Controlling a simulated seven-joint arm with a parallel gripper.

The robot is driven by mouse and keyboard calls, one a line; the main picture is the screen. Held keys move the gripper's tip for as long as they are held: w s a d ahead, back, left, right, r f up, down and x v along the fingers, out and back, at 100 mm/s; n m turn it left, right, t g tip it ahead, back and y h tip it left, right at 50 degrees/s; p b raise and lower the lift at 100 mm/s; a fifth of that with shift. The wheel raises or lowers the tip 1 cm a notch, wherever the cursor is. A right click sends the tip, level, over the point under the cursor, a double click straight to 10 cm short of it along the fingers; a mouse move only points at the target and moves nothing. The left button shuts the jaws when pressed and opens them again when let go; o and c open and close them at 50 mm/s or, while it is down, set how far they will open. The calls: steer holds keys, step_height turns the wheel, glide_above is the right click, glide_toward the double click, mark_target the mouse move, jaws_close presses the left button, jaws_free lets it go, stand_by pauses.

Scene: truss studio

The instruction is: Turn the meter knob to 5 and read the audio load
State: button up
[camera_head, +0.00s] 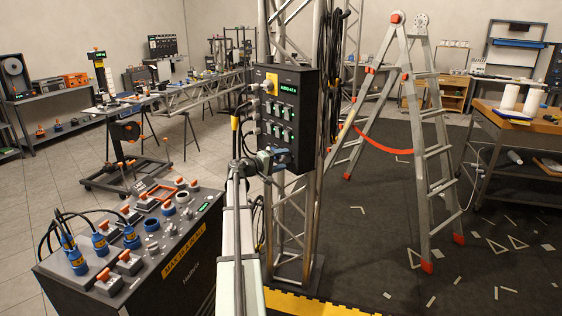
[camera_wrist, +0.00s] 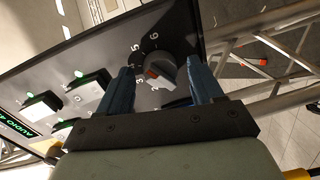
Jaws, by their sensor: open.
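The black meter panel (camera_head: 284,120) hangs on the truss with a small green-lit display (camera_head: 288,88) at its top; it reads "AUDIO" and a value too small to be sure of. In the wrist view the display (camera_wrist: 16,131) is cut by the left edge. The grey meter knob (camera_wrist: 163,67) has a red mark on its left side; numerals like 5 and 6 show above it. Which numeral the mark meets is unclear. My gripper (camera_wrist: 160,68) is open, its blue fingers on either side of the knob, with gaps visible. In the head view my gripper (camera_head: 274,160) hides the knob.
Several green-lit switches (camera_head: 279,112) sit on the panel. Black cables (camera_head: 330,60) hang beside it on the truss (camera_head: 297,225). A stepladder (camera_head: 425,140) stands to the right. A black power box (camera_head: 125,245) with blue plugs is at front left.

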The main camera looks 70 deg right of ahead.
steer(key=shift+a, duration=0.1)
steer(key=v, duration=1.3)
steer(key=shift+w+a, duration=0.25)
steer(key=shift+a, duration=0.05)
steer(key=shift+r, duration=0.1)
